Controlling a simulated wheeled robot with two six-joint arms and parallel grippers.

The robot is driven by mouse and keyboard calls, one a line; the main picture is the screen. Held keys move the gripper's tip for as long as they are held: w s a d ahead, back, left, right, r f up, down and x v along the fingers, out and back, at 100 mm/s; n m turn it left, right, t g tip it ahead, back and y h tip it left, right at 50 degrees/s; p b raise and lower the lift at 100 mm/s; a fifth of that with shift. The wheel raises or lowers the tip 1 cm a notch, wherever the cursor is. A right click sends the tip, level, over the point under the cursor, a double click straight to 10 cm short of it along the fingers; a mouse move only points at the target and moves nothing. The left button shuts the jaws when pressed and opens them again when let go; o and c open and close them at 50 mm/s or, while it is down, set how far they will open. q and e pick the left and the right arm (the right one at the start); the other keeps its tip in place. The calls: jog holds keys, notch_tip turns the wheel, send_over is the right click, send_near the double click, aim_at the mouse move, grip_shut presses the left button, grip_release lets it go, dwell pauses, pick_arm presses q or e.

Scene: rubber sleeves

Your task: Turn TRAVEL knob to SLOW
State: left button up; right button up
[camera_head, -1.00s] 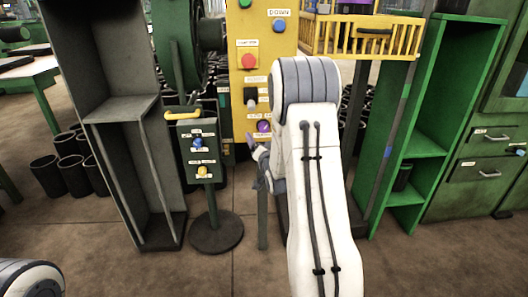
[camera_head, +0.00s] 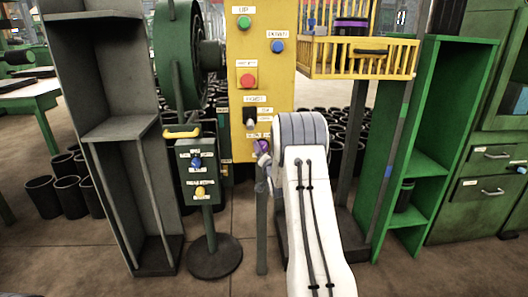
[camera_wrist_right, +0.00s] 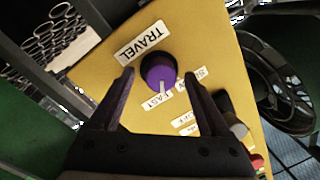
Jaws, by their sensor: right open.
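The TRAVEL knob (camera_wrist_right: 160,70) is a round black and purple knob on the yellow panel (camera_wrist_right: 215,60). In the right wrist view its pale mark points toward the FAST label (camera_wrist_right: 158,99); the SLOW label (camera_wrist_right: 201,77) is to the right, partly hidden by a finger. In the head view the knob (camera_head: 262,146) shows low on the panel. My right gripper (camera_wrist_right: 159,74) is open, with one dark finger on each side of the knob; I cannot tell whether they touch it. My left gripper is out of view.
Above the knob sit a dark selector switch (camera_head: 250,117), a red button (camera_head: 247,81) and other buttons. A pedestal box (camera_head: 198,172) with blue and yellow knobs stands left. A yellow basket (camera_head: 358,57) and green shelf (camera_head: 431,160) are right.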

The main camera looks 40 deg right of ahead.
grip_shut()
dwell(0.4)
jog(key=n+b, duration=0.2)
jog(key=n, duration=0.4)
jog(key=shift+n+g, duration=0.3)
jog(key=n+b, duration=0.2)
jog(key=n, duration=0.2)
jog(key=shift+w+r+g, duration=0.1)
jog(key=shift+g, duration=0.2)
jog(key=shift+a+n, duration=0.1)
jog(key=shift+n, duration=0.4)
grip_release()
